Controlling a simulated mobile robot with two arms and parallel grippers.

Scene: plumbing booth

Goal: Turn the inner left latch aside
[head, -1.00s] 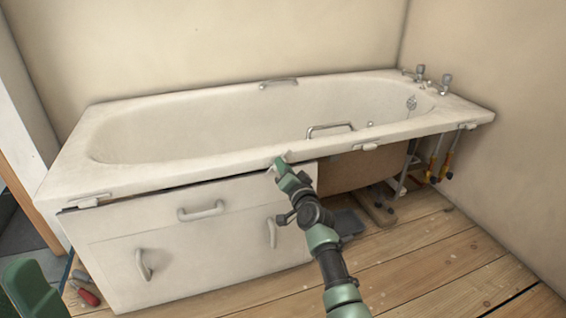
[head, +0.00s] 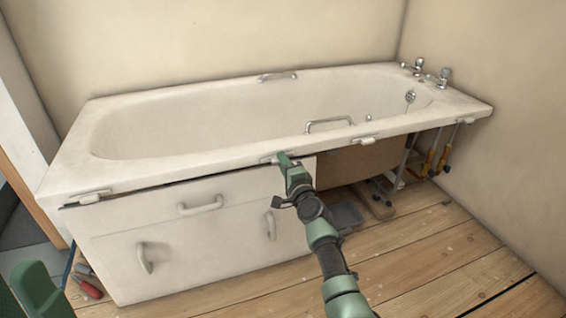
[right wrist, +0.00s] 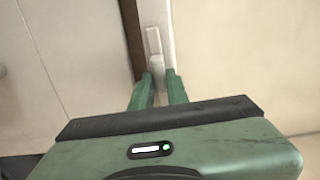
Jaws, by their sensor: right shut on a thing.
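The inner left latch (head: 269,159) is a small pale piece under the bath's front rim, above the right end of the white panel. In the right wrist view the latch (right wrist: 154,42) is long and lies along the rim edge, its near end between my fingertips. My right gripper (head: 284,160) is shut on that end; it also shows in the right wrist view (right wrist: 161,82). The fingers hide part of the latch in the head view. A green part of my own body shows at the lower left, but my left gripper's fingers do not show.
The white panel (head: 180,245) with several handles stands under the left part of the rim. Other latches sit at the far left (head: 90,197), right of middle (head: 366,141) and far right (head: 467,121). Red-handled tools (head: 90,289) lie at lower left. Floorboards (head: 420,255) at right are clear.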

